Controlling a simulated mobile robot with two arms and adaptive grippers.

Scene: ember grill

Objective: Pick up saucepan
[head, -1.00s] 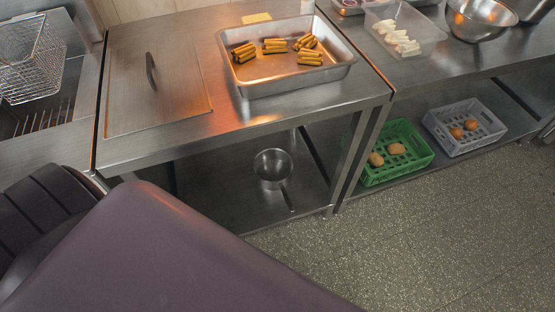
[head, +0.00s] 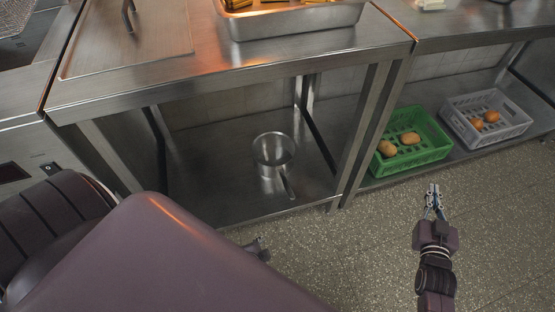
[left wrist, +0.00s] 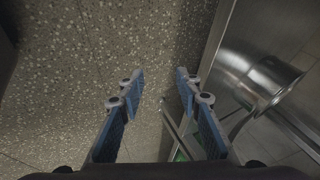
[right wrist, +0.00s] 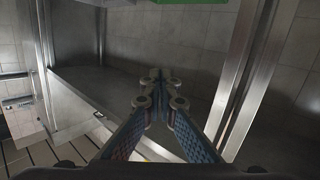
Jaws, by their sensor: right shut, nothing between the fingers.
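The saucepan (head: 273,150) is a shiny metal pan standing upright on the lower shelf (head: 215,190) of the steel table. Its handle points toward the shelf's front edge. My left gripper (head: 258,246) is mostly hidden behind my own body in the head view, just in front of that edge. In the left wrist view its fingers (left wrist: 160,80) are apart and empty, with the saucepan (left wrist: 262,80) to their right, not touching. My right gripper (head: 434,197) is over the floor, in front of the crates and well right of the saucepan. Its fingertips (right wrist: 160,76) meet, with nothing held.
A green crate (head: 437,156) with potatoes and a grey crate (head: 512,132) with onions stand on the right lower shelf. The table top (head: 170,85) overhangs the saucepan and bears a metal tray (head: 300,22). Table legs (head: 365,130) flank the opening. The floor in front is clear.

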